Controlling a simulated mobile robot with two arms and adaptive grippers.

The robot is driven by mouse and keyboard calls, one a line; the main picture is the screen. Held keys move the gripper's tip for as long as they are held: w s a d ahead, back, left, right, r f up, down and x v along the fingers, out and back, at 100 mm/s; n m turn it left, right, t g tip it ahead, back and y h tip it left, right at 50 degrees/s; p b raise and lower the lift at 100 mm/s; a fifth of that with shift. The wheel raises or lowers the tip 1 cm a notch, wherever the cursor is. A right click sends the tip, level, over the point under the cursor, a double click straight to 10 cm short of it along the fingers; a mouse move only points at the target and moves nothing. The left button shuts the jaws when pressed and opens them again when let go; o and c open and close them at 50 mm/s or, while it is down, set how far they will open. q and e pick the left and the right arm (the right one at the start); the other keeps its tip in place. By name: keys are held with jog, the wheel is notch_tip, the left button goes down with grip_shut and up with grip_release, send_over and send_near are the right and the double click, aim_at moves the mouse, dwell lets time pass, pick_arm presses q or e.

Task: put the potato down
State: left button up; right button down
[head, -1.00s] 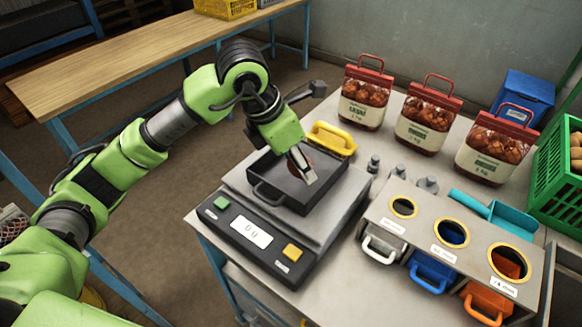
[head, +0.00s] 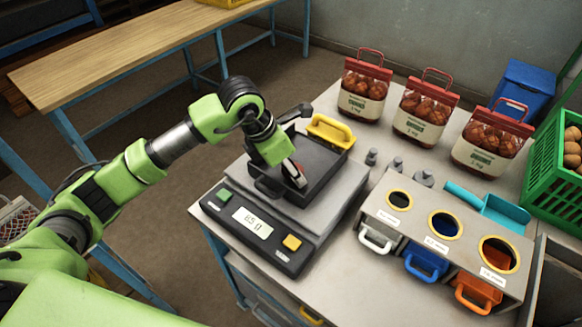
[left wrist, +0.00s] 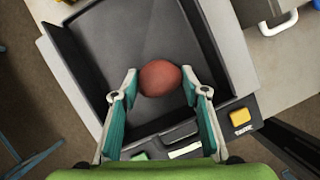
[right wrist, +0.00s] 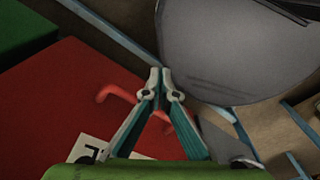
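The potato (left wrist: 160,78), reddish brown and rounded, is low in the dark tray (left wrist: 95,55) on the scale. My left gripper (left wrist: 160,80) has one fingertip close against each side of it, with no clear gap. In the head view, my left gripper (head: 294,174) points down into the tray (head: 325,170), and the potato is mostly hidden behind it. The scale (head: 322,212) shows a non-zero reading on its display (head: 252,223). My right gripper (right wrist: 163,85) is shut and empty, its fingertips together.
Small weights (head: 397,166) and a sorting box with three round holes (head: 440,238) are right of the scale. Several filled sacks (head: 425,108), a teal scoop (head: 488,208) and a green crate (head: 553,190) are further off.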

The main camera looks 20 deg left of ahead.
pick_arm(q)
jog(key=o, duration=0.4)
jog(key=shift+c, duration=0.2)
jog(key=shift+r, duration=0.1)
jog(key=shift+r, duration=0.2)
jog(key=b+v, duration=0.2)
jog(key=v, duration=0.9)
jog(key=shift+s+r, duration=0.15)
jog(key=shift+r, duration=0.2)
jog(key=shift+f, duration=0.1)
